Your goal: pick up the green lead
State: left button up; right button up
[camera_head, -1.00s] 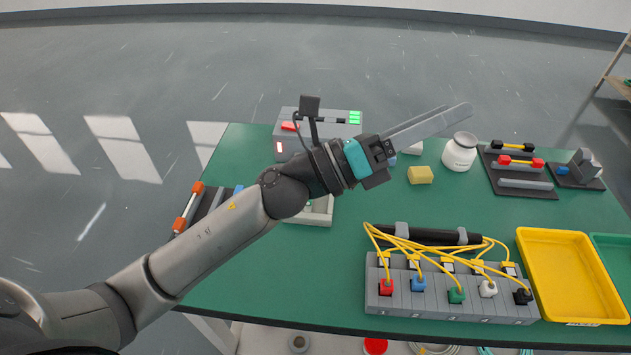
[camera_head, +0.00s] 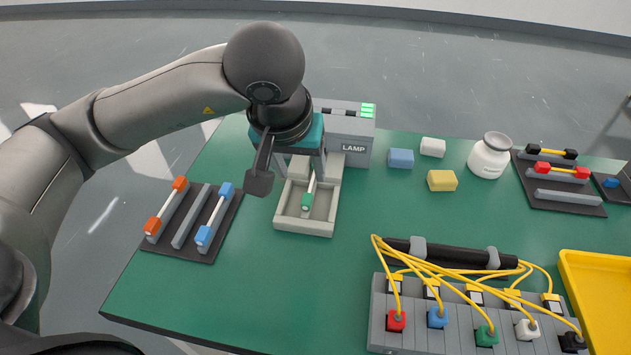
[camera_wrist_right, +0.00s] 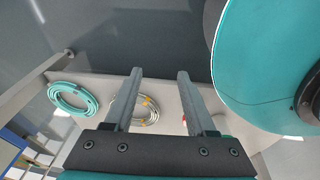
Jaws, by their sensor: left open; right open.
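The green lead (camera_head: 306,201) lies in a pale open tray (camera_head: 286,224) in front of the lamp box (camera_head: 354,150). Its near green end and part of a pale rod show; its far end is hidden by my left gripper. My left gripper (camera_head: 301,174) points down over the back part of the tray, open, with its fingers to either side of the lead's rod. I cannot tell whether they touch it. My right gripper (camera_wrist_right: 157,75) is open and empty in the right wrist view, over the floor and a low shelf with coiled cables.
A rack (camera_head: 188,230) with orange and blue leads stands left of the tray. Blue (camera_head: 401,158), yellow (camera_head: 442,180) and white (camera_head: 433,147) blocks and a white jar (camera_head: 489,157) stand right. A numbered socket block (camera_head: 455,340) with yellow cables is at the front.

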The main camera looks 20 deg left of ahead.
pick_arm(q)
jog(key=b, duration=0.3)
send_near(307, 198)
jog(key=shift+s+x, duration=0.2)
jog(key=shift+x, duration=0.95)
jog(key=shift+b+x, duration=0.55)
jog(key=shift+x, duration=2.6)
jog(key=shift+w, duration=0.15)
pick_arm(e)
jog(key=w+a+r, duration=0.2)
jog(key=w+a, duration=0.2)
jog(key=w, duration=0.2)
jog(key=shift+w+a+r, duration=0.15)
jog(key=shift+w+a, duration=0.1)
jog(key=shift+w, duration=0.1)
pick_arm(q)
grip_shut()
